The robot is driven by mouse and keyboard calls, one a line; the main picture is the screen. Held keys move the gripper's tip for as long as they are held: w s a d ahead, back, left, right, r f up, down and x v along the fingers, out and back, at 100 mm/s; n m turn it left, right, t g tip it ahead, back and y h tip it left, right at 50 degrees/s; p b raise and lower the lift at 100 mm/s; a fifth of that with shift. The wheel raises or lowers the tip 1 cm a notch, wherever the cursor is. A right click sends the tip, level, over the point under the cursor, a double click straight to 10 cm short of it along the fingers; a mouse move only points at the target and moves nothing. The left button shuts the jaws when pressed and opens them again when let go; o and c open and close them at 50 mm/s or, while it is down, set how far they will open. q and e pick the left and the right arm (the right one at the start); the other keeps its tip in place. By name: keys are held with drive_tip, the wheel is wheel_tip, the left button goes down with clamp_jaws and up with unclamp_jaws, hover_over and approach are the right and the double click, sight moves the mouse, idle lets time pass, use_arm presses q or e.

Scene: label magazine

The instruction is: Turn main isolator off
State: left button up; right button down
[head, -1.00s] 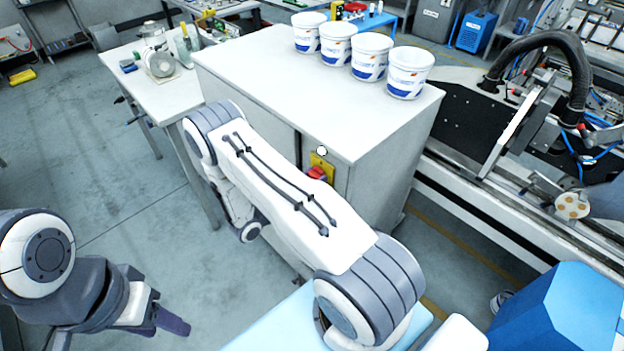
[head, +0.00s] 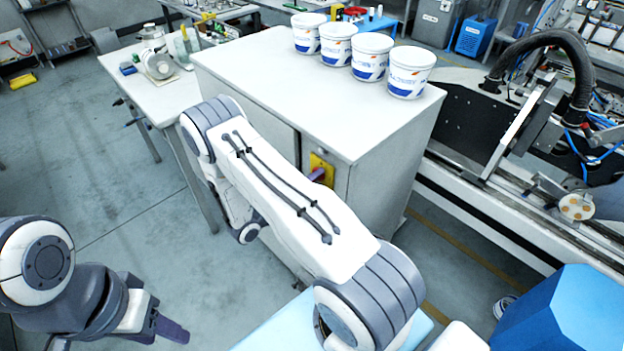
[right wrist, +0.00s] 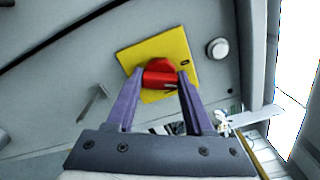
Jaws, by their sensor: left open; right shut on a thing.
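The main isolator is a red rotary handle (right wrist: 160,78) on a yellow plate (head: 321,168), on the front of a grey cabinet (head: 378,175). In the right wrist view the plate (right wrist: 178,48) looks tilted. My right gripper (right wrist: 160,82) has its two purple fingers on either side of the red handle and is shut on it. In the head view a purple finger covers most of the handle, and my right arm hides part of the cabinet front. My left gripper (head: 172,329) is open and empty above the floor at the lower left, well away from the cabinet.
Several white tubs (head: 408,72) stand on the cabinet top. A white bench (head: 165,98) with tools is at the left. A machine with a rail and black hose (head: 560,40) is at the right. A round white knob (right wrist: 217,48) sits beside the plate.

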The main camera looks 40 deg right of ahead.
drive_tip(key=n, duration=0.5)
drive_tip(key=shift+n, duration=0.3)
idle(0.4)
drive_tip(key=shift+c, duration=1.4)
unclamp_jaws()
drive_tip(key=shift+a, duration=0.1)
drive_tip(key=a+b, duration=0.3)
drive_tip(key=a, duration=0.7)
drive_tip(key=shift+s+a+b, duration=0.25)
drive_tip(key=shift+s+b, duration=0.15)
